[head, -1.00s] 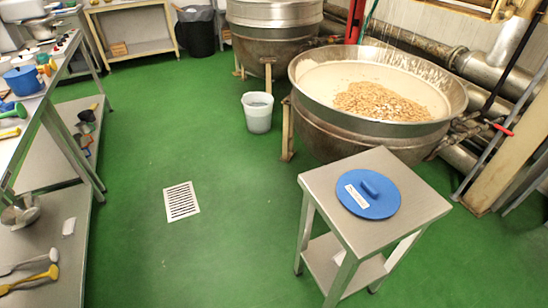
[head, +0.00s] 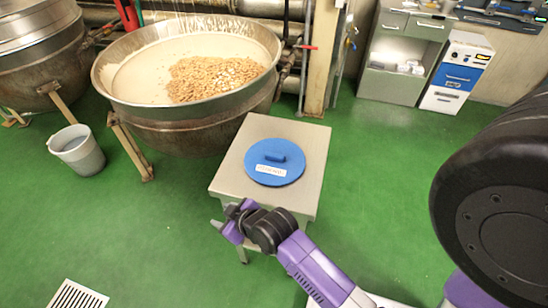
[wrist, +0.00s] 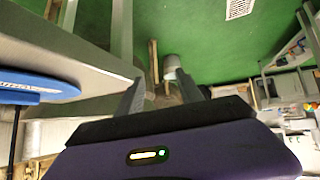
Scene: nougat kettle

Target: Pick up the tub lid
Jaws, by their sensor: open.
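The tub lid (head: 274,161) is a round blue disc with a raised bar handle and a white label. It lies flat on a small metal stand (head: 312,150) in the middle of the head view. The lid also shows at the left edge of the wrist view (wrist: 40,90), cut off by the frame. My gripper (head: 232,222) is beside the stand's front edge, nearer to me than the lid and apart from it. In the wrist view my gripper (wrist: 163,92) has its two fingers spread with nothing between them.
A large kettle (head: 180,122) with nuts in a pale mass stands behind the stand. A grey bucket (head: 78,152) is on the floor at left. Grey cabinets (head: 405,60) stand at the back right. Green floor is free around the stand's left and right sides.

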